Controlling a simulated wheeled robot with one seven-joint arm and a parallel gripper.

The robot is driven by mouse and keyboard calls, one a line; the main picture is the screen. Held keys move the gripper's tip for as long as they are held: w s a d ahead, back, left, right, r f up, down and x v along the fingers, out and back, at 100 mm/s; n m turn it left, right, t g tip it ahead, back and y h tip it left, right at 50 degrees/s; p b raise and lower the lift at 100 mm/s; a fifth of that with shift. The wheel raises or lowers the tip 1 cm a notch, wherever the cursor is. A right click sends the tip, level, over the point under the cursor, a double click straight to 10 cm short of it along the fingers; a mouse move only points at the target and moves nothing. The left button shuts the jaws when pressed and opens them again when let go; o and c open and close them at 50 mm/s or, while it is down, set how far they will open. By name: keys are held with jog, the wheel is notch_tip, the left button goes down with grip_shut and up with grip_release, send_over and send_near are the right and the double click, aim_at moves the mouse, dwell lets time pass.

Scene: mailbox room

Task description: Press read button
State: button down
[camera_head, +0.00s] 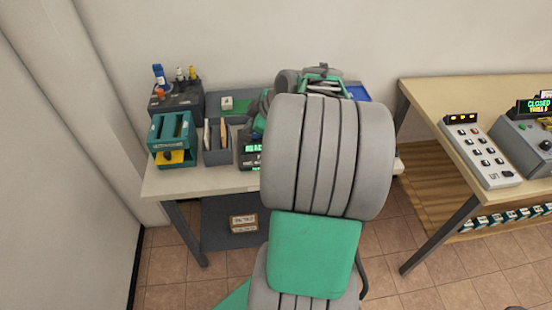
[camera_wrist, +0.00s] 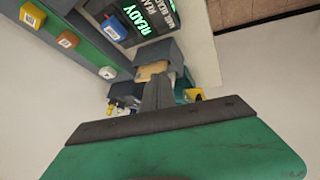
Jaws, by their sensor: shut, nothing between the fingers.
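A dark device with a lit green display reading READY (camera_wrist: 139,20) is at the top of the wrist view. A blue block or button (camera_wrist: 113,27) with a pale label sits beside the display; I cannot tell which it is. In the head view part of the green display (camera_head: 252,148) shows at the left edge of my arm, which hides the rest of the device. No control clearly marked as the read button can be made out. My gripper (camera_wrist: 158,88) is shut and empty, apart from the device in the wrist view. My arm covers it in the head view.
A grey divided holder with envelopes (camera_head: 217,141), a teal stamp box (camera_head: 172,139) and a dark bottle caddy (camera_head: 177,97) crowd the table's left. A green strip (camera_wrist: 88,42) carries yellow, orange and white blocks. A second table (camera_head: 425,92) with panels stands right.

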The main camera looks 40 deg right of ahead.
jog(key=s+d+f+n+t, duration=0.2)
jog(key=d, duration=0.7)
jog(key=shift+s+f+b, duration=0.2)
jog(key=shift+f+b, duration=0.15)
jog(key=shift+f, duration=0.1)
notch_tip(320, 180, down, 8)
jog(key=b, duration=0.4)
jog(key=shift+f+b, duration=0.35)
jog(key=shift+b, duration=0.05)
dwell(0.9)
jog(key=shift+f+b, duration=0.4)
jog(key=shift+b, duration=0.25)
